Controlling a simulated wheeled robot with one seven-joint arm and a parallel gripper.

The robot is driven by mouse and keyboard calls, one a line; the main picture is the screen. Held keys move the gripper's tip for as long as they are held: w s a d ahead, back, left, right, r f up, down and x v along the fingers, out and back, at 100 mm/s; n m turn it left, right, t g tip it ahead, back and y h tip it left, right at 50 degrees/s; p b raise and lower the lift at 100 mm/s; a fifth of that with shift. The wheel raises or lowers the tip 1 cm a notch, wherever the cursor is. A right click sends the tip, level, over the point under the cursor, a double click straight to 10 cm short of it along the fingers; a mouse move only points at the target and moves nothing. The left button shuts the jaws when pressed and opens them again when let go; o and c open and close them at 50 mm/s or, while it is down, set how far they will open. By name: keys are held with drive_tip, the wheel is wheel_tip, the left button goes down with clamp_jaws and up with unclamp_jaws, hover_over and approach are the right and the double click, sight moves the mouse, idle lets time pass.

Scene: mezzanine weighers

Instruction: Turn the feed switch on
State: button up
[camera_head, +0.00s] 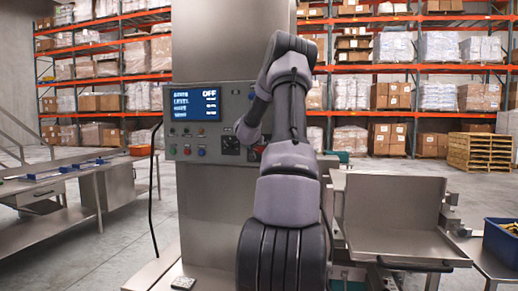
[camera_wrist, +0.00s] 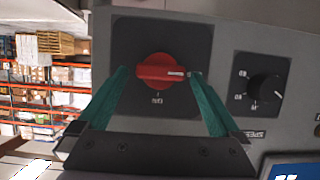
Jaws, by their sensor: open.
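The red rotary switch (camera_wrist: 155,72) sits on a dark square plate in the wrist view, its white pointer mark facing right. Small lettering lies below it on the plate, hard to read. My gripper (camera_wrist: 159,74) is open, with one teal finger to the left of the red knob and one to the right. The right fingertip is close to the pointer end; I cannot tell if either touches. In the head view the display (camera_head: 195,103) on the control panel (camera_head: 185,153) reads OFF. My arm hides most of the switch there.
A black speed dial (camera_wrist: 266,89) is right of the switch in the wrist view. The panel also has several small buttons. A steel tray (camera_head: 390,215) is right of my arm, and a steel table (camera_head: 60,182) stands at the left.

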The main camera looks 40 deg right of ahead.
drive_tip(key=shift+c, duration=0.3)
drive_tip(key=c, duration=1.3)
drive_tip(key=shift+o, duration=0.2)
drive_tip(key=shift+s+d+f+m+t+y, duration=0.15)
drive_tip(key=shift+s+f+m+t+y, duration=0.15)
drive_tip(key=shift+m+t, duration=1.45)
drive_tip(key=shift+s+d+f+m+t+y, duration=0.2)
drive_tip(key=shift+m+t+y, duration=0.35)
drive_tip(key=shift+m, duration=2.15)
drive_tip(key=shift+s+d+f+m+t+y, duration=0.1)
drive_tip(key=shift+f+m+t+y, duration=0.2)
drive_tip(key=shift+m+t, duration=1.5)
drive_tip(key=shift+m+g, duration=0.5)
drive_tip(key=shift+m, duration=0.05)
